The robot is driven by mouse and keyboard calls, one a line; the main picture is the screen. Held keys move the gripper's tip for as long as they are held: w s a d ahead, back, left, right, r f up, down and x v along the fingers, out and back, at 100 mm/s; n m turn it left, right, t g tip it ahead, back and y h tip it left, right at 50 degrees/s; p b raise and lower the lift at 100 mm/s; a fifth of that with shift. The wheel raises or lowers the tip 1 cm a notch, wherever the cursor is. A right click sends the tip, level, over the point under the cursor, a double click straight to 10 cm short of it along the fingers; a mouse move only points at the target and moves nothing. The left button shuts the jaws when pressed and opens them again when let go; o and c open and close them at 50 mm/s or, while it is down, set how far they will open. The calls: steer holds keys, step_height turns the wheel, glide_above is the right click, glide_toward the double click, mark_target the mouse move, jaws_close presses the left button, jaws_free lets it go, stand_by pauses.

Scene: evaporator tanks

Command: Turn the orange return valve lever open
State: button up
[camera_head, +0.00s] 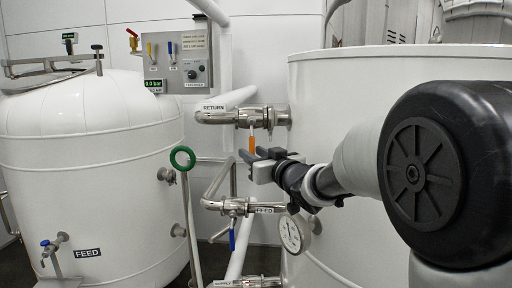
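The orange return valve lever (252,139) hangs straight down from the steel return valve (254,116), across the line of its horizontal pipe. The pipe carries a RETURN label (213,107). My gripper (255,154) reaches in from the right, just below the valve. Its two dark fingers look apart, with the lever's lower end at the gap between them. I cannot tell whether the lever is inside the gap or behind it, or whether a finger touches it.
The FEED pipe with a blue lever (232,238) runs below. A round gauge (294,233) sits under my wrist. A green ring handle (182,158) and a white feed tank (85,170) stand left; a large white tank (340,90) is right. A control panel (178,62) hangs above left.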

steer(key=x, duration=0.5)
steer(key=shift+w+p, duration=0.2)
steer(key=shift+p, duration=0.15)
jaws_close()
